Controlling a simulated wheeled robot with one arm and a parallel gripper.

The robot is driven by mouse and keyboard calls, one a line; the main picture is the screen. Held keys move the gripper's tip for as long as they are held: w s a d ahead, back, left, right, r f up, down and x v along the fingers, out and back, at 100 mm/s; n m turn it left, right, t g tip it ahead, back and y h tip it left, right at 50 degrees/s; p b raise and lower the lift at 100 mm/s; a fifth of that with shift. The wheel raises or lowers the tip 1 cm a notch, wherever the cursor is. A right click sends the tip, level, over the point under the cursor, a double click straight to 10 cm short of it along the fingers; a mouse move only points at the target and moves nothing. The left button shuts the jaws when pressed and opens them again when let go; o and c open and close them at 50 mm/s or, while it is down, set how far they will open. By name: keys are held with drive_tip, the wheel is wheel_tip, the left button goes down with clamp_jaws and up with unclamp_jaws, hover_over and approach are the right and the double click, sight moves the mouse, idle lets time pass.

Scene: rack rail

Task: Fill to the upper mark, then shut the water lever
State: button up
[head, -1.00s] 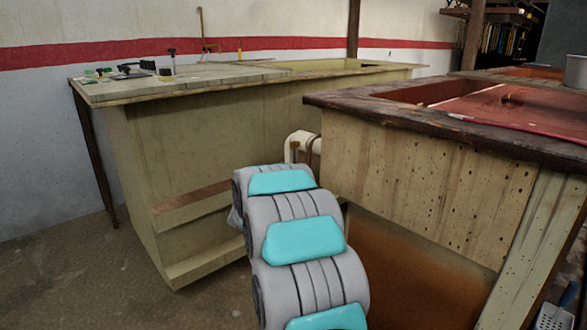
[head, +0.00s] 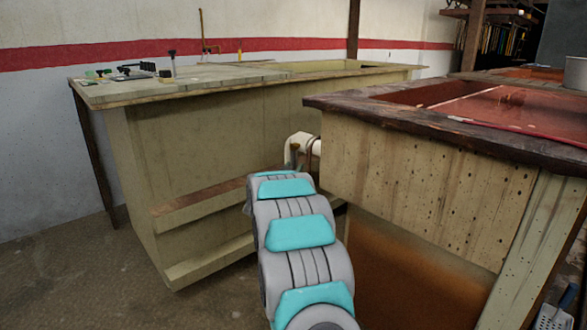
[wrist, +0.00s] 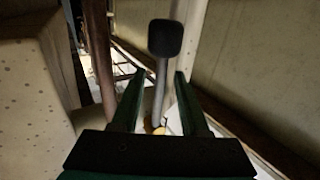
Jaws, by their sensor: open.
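The lever (wrist: 160,92), a grey metal rod with a black knob (wrist: 165,38), stands between the fingers of my gripper (wrist: 160,75) in the wrist view. The dark green fingers are open, one on each side of the rod, with gaps showing. An orange-yellow part shows at the rod's base. In the head view my gripper and the lever are hidden behind my arm and the bench. A wooden trough (head: 345,105) at the right holds reddish liquid (head: 480,100). A thin pale line crosses its inside; I cannot tell whether it is a mark.
A cream pipe (head: 303,145) runs between the trough and a pale green bench (head: 190,165). A brown upright pipe (wrist: 99,60) stands left of my gripper, and a pale wall close on its right. A grey pot (head: 577,75) stands at the far right.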

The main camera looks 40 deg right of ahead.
drive_tip(key=shift+c, duration=0.3)
clamp_jaws()
idle(1.1)
